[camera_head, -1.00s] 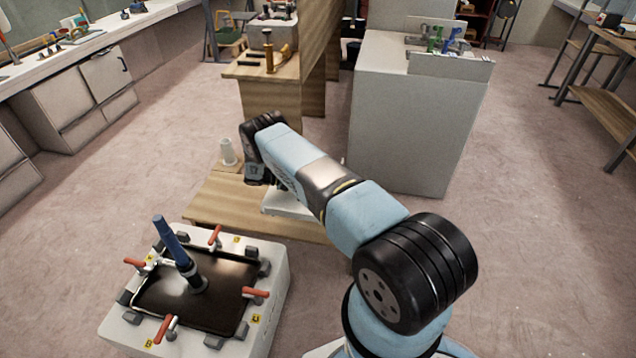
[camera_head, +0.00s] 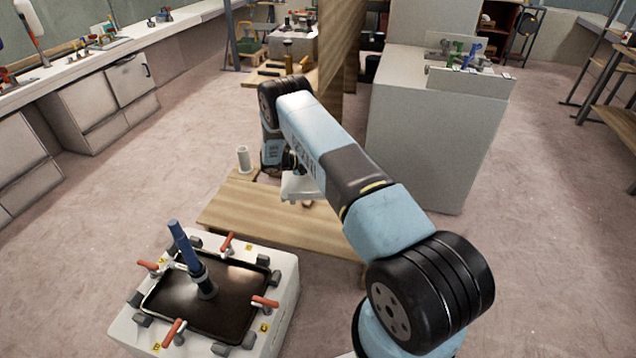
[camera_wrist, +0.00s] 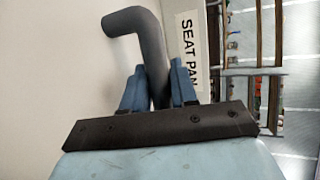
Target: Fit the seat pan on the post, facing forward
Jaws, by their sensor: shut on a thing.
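The seat pan (camera_head: 300,187) is a pale piece below my forearm in the head view, mostly hidden by the arm. In the wrist view its pale surface (camera_wrist: 50,70) fills the left, with a "SEAT PAN" label (camera_wrist: 189,50). My gripper (camera_wrist: 158,68) is shut on the pan's dark bent handle (camera_wrist: 130,20), one blue finger on each side. The pan appears held just above the low wooden platform (camera_head: 270,222). A short pale upright cylinder with a wider base, which looks like the post (camera_head: 244,158), stands left of my wrist, apart from the pan.
A pale block (camera_head: 285,300) with a black tray, red clamps and a blue-handled tool stands at front left. A tall grey cabinet (camera_head: 425,140) stands close right of my arm. A wooden bench (camera_head: 270,80) is behind. Open floor lies at the left.

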